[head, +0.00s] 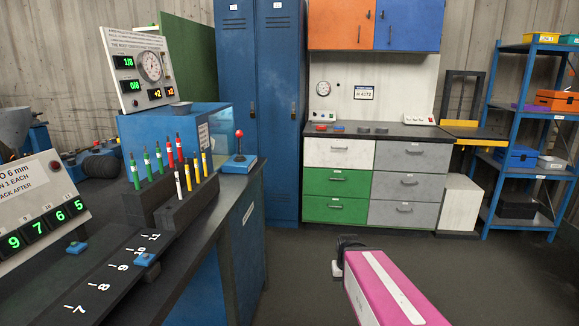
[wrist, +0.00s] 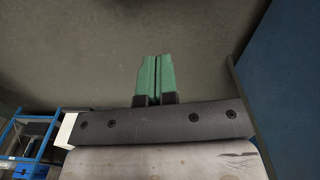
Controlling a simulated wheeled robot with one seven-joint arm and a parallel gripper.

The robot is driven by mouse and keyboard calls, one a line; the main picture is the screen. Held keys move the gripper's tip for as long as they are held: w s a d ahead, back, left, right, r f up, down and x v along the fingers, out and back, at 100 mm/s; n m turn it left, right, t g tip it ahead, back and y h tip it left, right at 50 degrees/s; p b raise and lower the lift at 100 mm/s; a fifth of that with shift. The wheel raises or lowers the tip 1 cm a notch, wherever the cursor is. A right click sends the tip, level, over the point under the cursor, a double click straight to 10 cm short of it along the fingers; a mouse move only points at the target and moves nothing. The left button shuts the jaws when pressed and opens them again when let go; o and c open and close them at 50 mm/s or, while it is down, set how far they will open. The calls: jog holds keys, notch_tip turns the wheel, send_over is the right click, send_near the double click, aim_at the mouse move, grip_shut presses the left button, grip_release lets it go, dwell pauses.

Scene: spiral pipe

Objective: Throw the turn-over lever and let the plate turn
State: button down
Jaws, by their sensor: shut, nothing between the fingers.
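A lever with a red ball knob (head: 239,133) stands upright on a blue and white base (head: 239,164) at the far right corner of the dark bench. It is the only lever that I see, and no plate that turns can be made out for sure. My arm shows in pink at the lower middle of the head view, out over the floor and well right of the lever. In the wrist view my gripper (wrist: 155,78) has its green fingertips together with nothing between them, above bare floor. The fingers cannot be made out in the head view.
On the bench (head: 215,225) stand a dark rack (head: 178,212) of coloured pens, a numbered strip (head: 112,275), a blue box (head: 170,130) and display panels. Blue lockers (head: 257,100), a drawer cabinet (head: 345,180) and a blue shelf (head: 490,190) line the back. The floor between is clear.

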jog(key=w+a+r+n+t+y, duration=0.1)
jog(key=w+a+r+n, duration=0.3)
jog(key=w+a+r, duration=0.55)
jog(key=w+a+r+n+t+y, duration=0.15)
jog(key=w+a+r+n, duration=0.25)
jog(key=w+a+r, duration=0.55)
jog(key=w+a+r+n+t+y, duration=0.1)
jog(key=w+a+r+n, duration=0.4)
jog(key=r, duration=0.6)
jog(key=w+a+r+n+t+y, duration=0.1)
jog(key=w+a+r, duration=0.2)
jog(key=a+r, duration=0.65)
jog(key=w+a+r+n+t+y, duration=0.1)
jog(key=w+a+r+n, duration=0.25)
jog(key=r, duration=0.95)
jog(key=w+a+f, duration=0.4)
jog(key=w+f, duration=0.3)
jog(key=w, duration=0.2)
jog(key=shift+w+a+f, duration=0.1)
